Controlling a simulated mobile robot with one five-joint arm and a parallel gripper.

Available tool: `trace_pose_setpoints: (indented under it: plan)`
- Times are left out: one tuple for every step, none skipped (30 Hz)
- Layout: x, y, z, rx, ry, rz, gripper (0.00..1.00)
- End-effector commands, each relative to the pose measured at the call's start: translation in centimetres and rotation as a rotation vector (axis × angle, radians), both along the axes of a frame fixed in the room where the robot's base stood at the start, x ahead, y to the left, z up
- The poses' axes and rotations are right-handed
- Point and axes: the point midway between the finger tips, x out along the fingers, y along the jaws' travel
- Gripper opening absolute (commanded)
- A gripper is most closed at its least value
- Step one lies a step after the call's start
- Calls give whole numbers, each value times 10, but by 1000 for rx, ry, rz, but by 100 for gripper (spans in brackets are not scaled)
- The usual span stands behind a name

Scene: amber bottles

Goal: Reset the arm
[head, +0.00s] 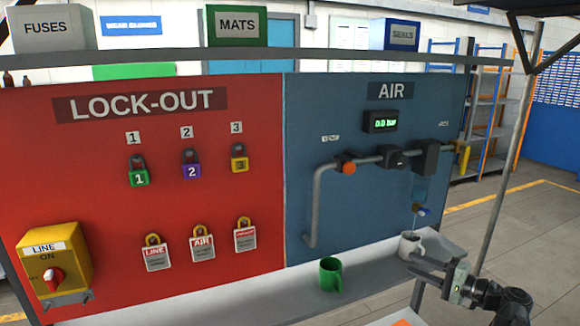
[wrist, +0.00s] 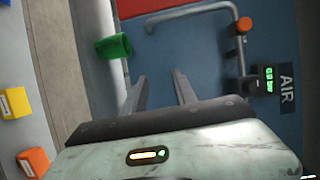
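My gripper (head: 412,265) is at the lower right of the head view, held out over the front of the grey shelf (head: 375,282). In the wrist view its two fingers (wrist: 160,77) stand apart with nothing between them. A white mug (head: 411,245) stands on the shelf just behind the fingertips in the head view; I cannot tell whether they touch. A green mug (head: 331,275) stands on the shelf further left. It also shows in the wrist view (wrist: 113,46), left of the fingers.
A red lock-out panel (head: 90,190) and a blue air panel (head: 345,160) rise behind the shelf. A pipe (head: 317,200) with an orange knob (head: 347,168) runs along the blue panel. Yellow (wrist: 14,103) and orange (wrist: 33,162) blocks show at left in the wrist view.

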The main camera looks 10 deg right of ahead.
Motion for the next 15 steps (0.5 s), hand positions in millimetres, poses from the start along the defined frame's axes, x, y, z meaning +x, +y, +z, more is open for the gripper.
trace_pose_setpoints:
  plan:
    - [16, 40, -8, -22, 23, 69, 34]
    - [24, 63, -14, -39, 42, 109, 34]
    - [34, 96, -23, -68, 69, 167, 34]
    - [39, 121, -31, -95, 91, 210, 34]
    - [43, 146, -39, -124, 114, 254, 34]
    - [47, 179, -52, -168, 147, 313, 34]
    - [48, 204, -62, -205, 171, 357, 34]
    - [48, 228, -72, -245, 196, 401, 34]
    - [45, 258, -87, -304, 230, 459, 34]
    - [42, 280, -98, -351, 255, 500, 34]
    - [38, 300, -109, -401, 281, 541, 34]
    - [31, 324, -124, -472, 312, 593, 34]
    - [25, 339, -135, -528, 336, 630, 34]
    - [19, 352, -145, -586, 358, 662, 34]
    - [10, 367, -159, -665, 387, 703, 34]
